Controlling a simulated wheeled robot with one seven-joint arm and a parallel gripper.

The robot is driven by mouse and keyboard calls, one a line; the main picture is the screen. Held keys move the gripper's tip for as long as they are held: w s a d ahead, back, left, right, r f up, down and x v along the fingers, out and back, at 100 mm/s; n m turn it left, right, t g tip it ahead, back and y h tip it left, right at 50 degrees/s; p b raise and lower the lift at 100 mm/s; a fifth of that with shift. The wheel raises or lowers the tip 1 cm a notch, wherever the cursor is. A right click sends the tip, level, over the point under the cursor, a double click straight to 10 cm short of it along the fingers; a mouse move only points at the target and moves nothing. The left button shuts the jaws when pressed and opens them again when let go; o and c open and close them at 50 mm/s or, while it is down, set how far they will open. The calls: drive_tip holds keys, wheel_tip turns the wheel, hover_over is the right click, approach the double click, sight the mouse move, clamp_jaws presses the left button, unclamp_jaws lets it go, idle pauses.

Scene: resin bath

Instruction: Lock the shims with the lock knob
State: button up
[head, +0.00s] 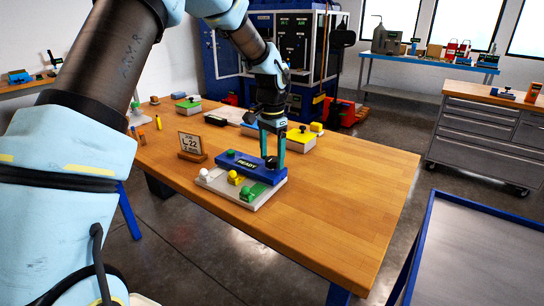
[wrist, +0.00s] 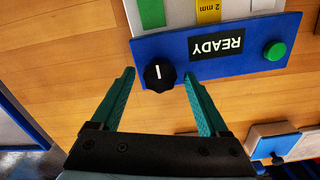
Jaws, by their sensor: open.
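The black lock knob (wrist: 159,78) sits on one end of the blue bar (wrist: 205,46) marked READY. It has a short white line on top, pointing along my fingers in the wrist view. My gripper (wrist: 158,90) is open and empty, its teal fingertips to either side of the knob's near edge, not closed on it. In the head view my gripper (head: 271,152) points down over the bar's right end, largely hiding the knob. The shims lie at the bar's edge: a yellow 2 mm shim (wrist: 208,10), and in the head view white (head: 204,174) and green (head: 245,192) knobbed pieces.
A green button (wrist: 274,51) is on the bar's other end. A sign (head: 190,144) stands left of the fixture. A yellow block (head: 301,138) and other fixtures lie behind. The wooden table (head: 340,200) is clear to the right.

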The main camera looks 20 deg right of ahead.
sight(272, 159)
wheel_tip(272, 159, up, 10)
drive_tip(key=b, duration=0.2)
drive_tip(key=shift+r, duration=0.25)
drive_tip(key=a+f+n, duration=0.2)
drive_tip(key=a+n, duration=0.1)
drive_tip(key=a, duration=0.8)
drive_tip(key=a+f+n, duration=0.2)
drive_tip(key=a+n, duration=0.2)
drive_tip(key=a, duration=0.7)
drive_tip(key=s+a+f+n, duration=0.2)
drive_tip(key=s+a+n, duration=0.1)
drive_tip(key=s+a, duration=0.2)
drive_tip(key=s+a+f+n+t, duration=0.1)
drive_tip(key=s+a+f+n, duration=0.1)
drive_tip(key=s+a, duration=0.4)
drive_tip(key=a+n, duration=0.1)
drive_tip(key=a, duration=0.3)
drive_tip(key=shift+f+n+t, duration=0.3)
drive_tip(key=shift+f, duration=0.1)
drive_tip(key=shift+w, duration=0.1)
